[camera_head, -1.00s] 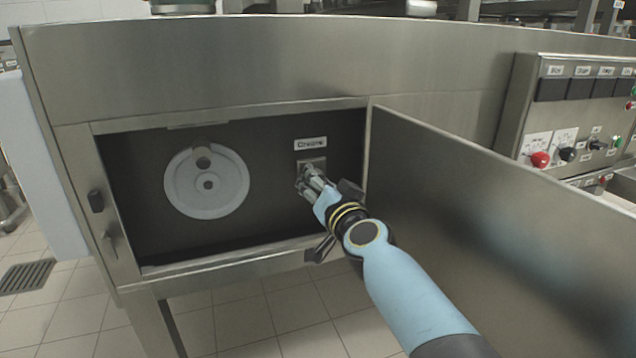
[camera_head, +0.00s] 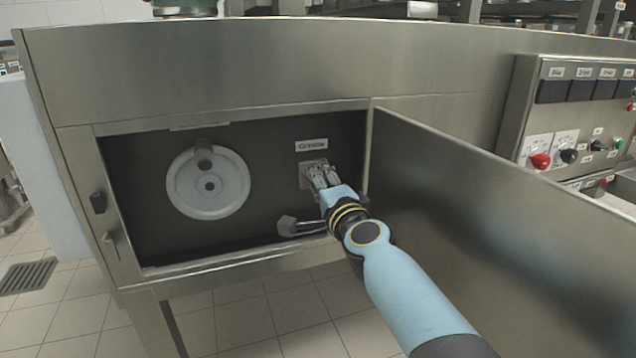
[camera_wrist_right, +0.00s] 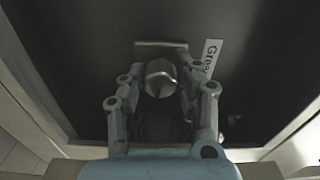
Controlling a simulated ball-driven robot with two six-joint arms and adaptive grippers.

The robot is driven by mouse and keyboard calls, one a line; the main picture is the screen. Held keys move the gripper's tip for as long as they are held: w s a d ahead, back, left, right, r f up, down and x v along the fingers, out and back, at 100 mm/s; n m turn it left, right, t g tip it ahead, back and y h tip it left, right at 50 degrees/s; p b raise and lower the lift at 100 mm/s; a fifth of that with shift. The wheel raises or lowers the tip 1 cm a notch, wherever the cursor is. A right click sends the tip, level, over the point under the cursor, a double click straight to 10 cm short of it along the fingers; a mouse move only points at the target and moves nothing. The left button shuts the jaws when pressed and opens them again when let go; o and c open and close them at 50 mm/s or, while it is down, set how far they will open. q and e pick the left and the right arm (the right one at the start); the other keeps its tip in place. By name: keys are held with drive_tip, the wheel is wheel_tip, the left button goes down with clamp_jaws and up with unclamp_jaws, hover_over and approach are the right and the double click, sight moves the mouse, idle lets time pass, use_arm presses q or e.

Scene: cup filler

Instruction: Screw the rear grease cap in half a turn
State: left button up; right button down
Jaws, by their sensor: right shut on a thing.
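The grease cap (camera_wrist_right: 161,78) is a small metal cylinder on a square plate (camera_wrist_right: 160,47) inside the open cabinet, beside a "Grease" label (camera_head: 311,145). The label also shows, tilted, in the right wrist view (camera_wrist_right: 210,58). My right gripper (camera_head: 318,178) reaches into the cabinet at the plate. In the right wrist view its fingers (camera_wrist_right: 162,88) are on both sides of the cap and shut on it. In the head view the fingers mostly hide the cap. My left gripper is not in view.
A large grey handwheel (camera_head: 208,184) is on the dark back panel left of the cap. The open cabinet door (camera_head: 490,225) stands close to the right of my right arm. The frame's lower edge (camera_head: 230,258) runs below. A control panel (camera_head: 575,120) is at the far right.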

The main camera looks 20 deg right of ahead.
drive_tip(key=m, duration=0.5)
drive_tip(key=shift+m, duration=1.2)
drive_tip(key=m, duration=0.2)
drive_tip(key=shift+m, duration=1.6)
drive_tip(key=shift+d+m+p, duration=0.1)
drive_tip(key=shift+m+p, duration=0.2)
drive_tip(key=shift+m, duration=0.8)
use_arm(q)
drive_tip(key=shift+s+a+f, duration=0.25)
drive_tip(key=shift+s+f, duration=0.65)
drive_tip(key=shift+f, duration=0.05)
use_arm(e)
drive_tip(key=shift+m, duration=0.6)
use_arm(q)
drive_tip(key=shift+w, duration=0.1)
